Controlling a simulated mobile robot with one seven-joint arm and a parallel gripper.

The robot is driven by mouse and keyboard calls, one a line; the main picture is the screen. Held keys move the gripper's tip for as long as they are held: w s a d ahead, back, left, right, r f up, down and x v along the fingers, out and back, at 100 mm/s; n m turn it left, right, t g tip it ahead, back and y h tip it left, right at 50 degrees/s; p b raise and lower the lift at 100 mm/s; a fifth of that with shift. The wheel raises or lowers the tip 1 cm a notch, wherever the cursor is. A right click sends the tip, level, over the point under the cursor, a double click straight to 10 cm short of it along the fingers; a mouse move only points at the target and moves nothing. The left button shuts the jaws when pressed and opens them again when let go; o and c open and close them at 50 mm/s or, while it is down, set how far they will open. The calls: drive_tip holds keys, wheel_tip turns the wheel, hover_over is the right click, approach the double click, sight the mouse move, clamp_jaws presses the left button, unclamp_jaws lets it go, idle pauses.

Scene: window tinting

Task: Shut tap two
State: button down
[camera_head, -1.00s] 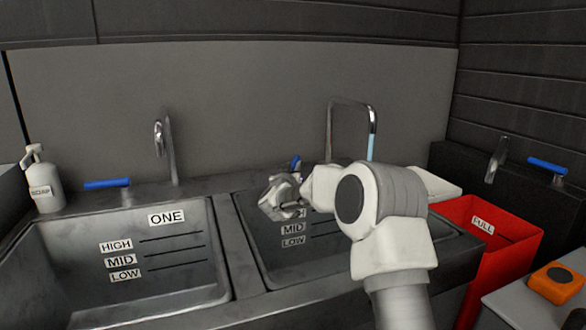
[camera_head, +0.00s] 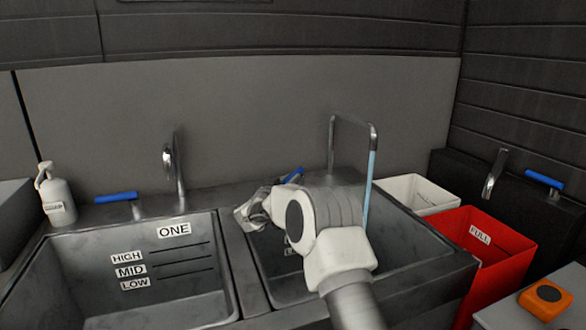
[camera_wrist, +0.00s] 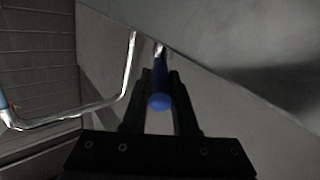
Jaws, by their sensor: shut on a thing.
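Tap two is the tall silver spout (camera_head: 348,119) behind the second sink (camera_head: 425,252). A blue stream of water (camera_head: 369,185) runs down from its end. Its blue lever (camera_head: 291,175) shows beside the spout's base, left of it. In the wrist view the lever (camera_wrist: 160,80) points toward the camera, between the two black fingers of my gripper (camera_wrist: 160,78), which are shut on it. The spout (camera_wrist: 95,103) is left of the fingers there. In the head view my gripper (camera_head: 254,212) is partly hidden by my own arm, and most of the second sink's level labels are covered.
At left is the first sink, with its label ONE (camera_head: 174,230), another tap (camera_head: 176,168) and blue lever (camera_head: 116,197). A spray bottle (camera_head: 57,195) stands at far left. At right are a white bin (camera_head: 415,192), a red bin (camera_head: 492,248) and an orange box (camera_head: 546,299).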

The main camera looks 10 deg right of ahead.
drive_tip(key=shift+w+a+m+g+h+p, duration=0.3)
drive_tip(key=shift+a+m+g+h+p, duration=0.05)
drive_tip(key=shift+m+g+h+p, duration=0.4)
drive_tip(key=shift+w+a+m+g+h+p, duration=0.3)
drive_tip(key=shift+m+g+h+p, duration=0.3)
drive_tip(key=shift+h+p, duration=0.25)
drive_tip(key=shift+m+g, duration=0.25)
drive_tip(key=c, duration=0.7)
unclamp_jaws()
drive_tip(key=shift+r, duration=0.1)
drive_tip(key=shift+r+p, duration=0.3)
drive_tip(key=shift+r, duration=0.05)
wheel_tip(320, 180, up, 3)
drive_tip(key=shift+r+p, duration=0.1)
drive_tip(key=shift+p, duration=0.35)
drive_tip(key=s+d+r, duration=0.2)
drive_tip(key=d, duration=0.1)
drive_tip(key=s+d+r+p, duration=0.1)
drive_tip(key=d+r, duration=0.1)
drive_tip(key=d, duration=0.1)
drive_tip(key=s+d+r, duration=0.2)
drive_tip(key=d+r, duration=0.1)
drive_tip(key=d, duration=0.1)
drive_tip(key=shift+s+d+p, duration=0.1)
drive_tip(key=shift+s+p, duration=0.25)
